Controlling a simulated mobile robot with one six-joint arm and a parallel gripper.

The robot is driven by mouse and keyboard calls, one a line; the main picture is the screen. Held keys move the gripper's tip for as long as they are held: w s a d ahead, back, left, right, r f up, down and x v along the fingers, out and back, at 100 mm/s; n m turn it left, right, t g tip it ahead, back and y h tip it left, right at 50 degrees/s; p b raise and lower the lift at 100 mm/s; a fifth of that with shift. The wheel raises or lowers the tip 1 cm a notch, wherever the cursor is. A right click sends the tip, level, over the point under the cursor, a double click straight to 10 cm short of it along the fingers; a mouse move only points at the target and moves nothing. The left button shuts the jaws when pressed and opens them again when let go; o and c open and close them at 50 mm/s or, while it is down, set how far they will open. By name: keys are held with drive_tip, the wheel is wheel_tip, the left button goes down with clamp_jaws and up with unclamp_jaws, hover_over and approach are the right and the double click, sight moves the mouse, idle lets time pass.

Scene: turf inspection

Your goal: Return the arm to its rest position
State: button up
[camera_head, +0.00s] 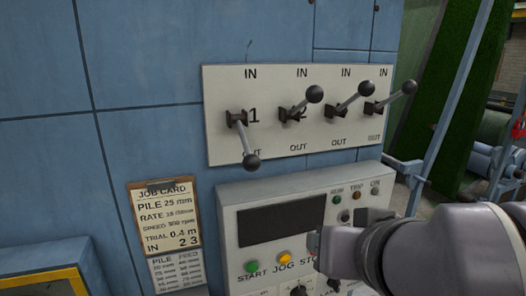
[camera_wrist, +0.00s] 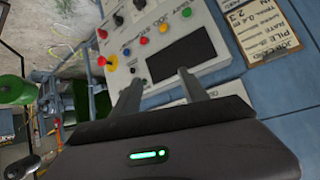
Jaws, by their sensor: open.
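My arm (camera_head: 430,245) reaches in from the lower right in the camera_head view, in front of the right part of the control box. My gripper (camera_wrist: 160,88) shows in the wrist view with its two fingers apart and nothing between them. The fingers point towards the control box (camera_wrist: 215,25), and the dark display (camera_wrist: 180,60) lies beyond them. In the camera_head view the gripper end covers part of the box's lower buttons. I cannot tell the exact gap between the fingers and the box.
A white lever plate (camera_head: 225,90) carries several levers; lever 1 (camera_head: 247,145) points down, the others up to the right. A job card (camera_head: 165,215) hangs left of the control box (camera_head: 228,215). A blue frame post (camera_head: 450,110) and green turf (camera_head: 425,65) stand at right.

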drive_tip(key=s+f+m+g+b, duration=0.1)
drive_tip(key=s+f+b, duration=0.3)
drive_tip(key=f+b, duration=0.8)
drive_tip(key=s+a+f+m+g+y+b, duration=0.1)
drive_tip(key=f+b, duration=1)
drive_tip(key=f, duration=2.2)
drive_tip(key=shift+s+m+g+b, duration=0.35)
drive_tip(key=shift+s+m+g, duration=0.25)
drive_tip(key=shift+s+g, duration=1)
drive_tip(key=shift+s, duration=0.15)
